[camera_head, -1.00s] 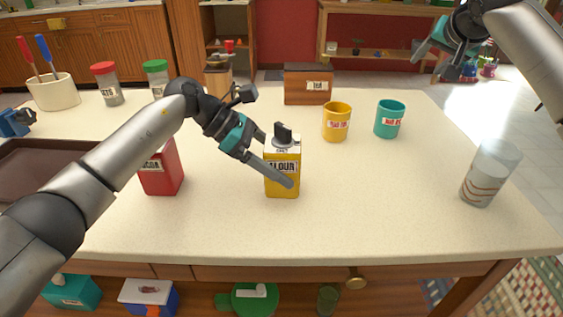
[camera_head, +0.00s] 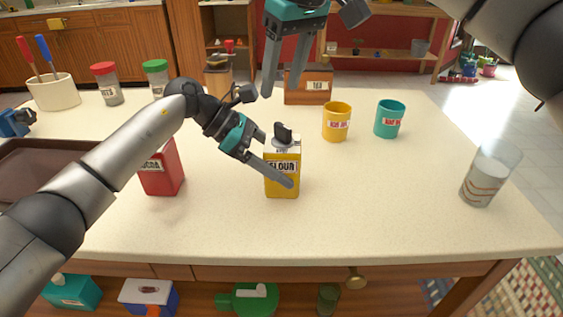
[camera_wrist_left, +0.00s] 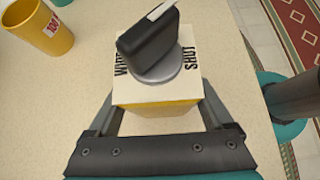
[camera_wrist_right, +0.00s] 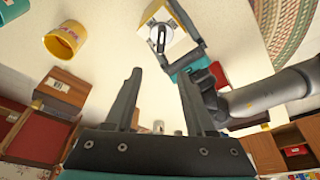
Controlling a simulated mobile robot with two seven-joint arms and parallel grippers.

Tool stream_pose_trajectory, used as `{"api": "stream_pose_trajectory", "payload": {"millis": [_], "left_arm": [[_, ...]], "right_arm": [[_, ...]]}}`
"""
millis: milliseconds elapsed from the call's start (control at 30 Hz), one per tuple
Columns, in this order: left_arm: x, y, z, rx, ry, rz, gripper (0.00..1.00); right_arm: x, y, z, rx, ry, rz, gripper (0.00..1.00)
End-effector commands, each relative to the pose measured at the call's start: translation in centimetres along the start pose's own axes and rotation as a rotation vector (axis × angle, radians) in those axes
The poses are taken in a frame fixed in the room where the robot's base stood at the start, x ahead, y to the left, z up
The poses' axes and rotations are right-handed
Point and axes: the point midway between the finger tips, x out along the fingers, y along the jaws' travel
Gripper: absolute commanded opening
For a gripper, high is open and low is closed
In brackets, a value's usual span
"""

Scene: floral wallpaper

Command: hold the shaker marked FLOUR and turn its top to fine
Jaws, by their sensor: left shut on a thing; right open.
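The yellow shaker marked FLOUR (camera_head: 282,184) stands upright on the table in the head view. Its white top carries a dark turning knob (camera_head: 282,132). My left gripper (camera_head: 279,168) is shut on the shaker's body from the left. In the left wrist view the knob (camera_wrist_left: 150,45) sits on a grey disc, and the words WIDE and SHUT (camera_wrist_left: 189,58) are partly legible on the top; the fine mark is not visible. My right gripper (camera_head: 283,92) is open and empty, above and behind the shaker, fingers pointing down. The right wrist view also shows the shaker's top (camera_wrist_right: 172,30).
A red COCOA box (camera_head: 162,170) stands left of the shaker. A yellow mug (camera_head: 336,122) and a teal mug (camera_head: 390,119) stand behind right. A wooden TEA box (camera_head: 318,84) is at the back. A glass (camera_head: 488,177) stands far right. The table's front is clear.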

Motion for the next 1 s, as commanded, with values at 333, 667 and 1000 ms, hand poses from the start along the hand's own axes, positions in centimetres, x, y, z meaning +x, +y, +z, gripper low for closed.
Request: {"api": "stream_pose_trajectory", "payload": {"millis": [333,667,1000], "left_arm": [[0.0,0.0,0.0,0.0,-0.001,0.0,0.31],[0.0,0.0,0.0,0.0,-0.001,0.0,0.31],[0.0,0.0,0.0,0.0,-0.001,0.0,0.31]], "right_arm": [[4.3,0.1,1.4,0.003,-0.001,-0.004,0.55],[7.4,0.0,2.3,0.004,0.002,-0.003,0.55],[7.9,0.1,2.4,0.004,0.003,-0.001,0.55]]}}
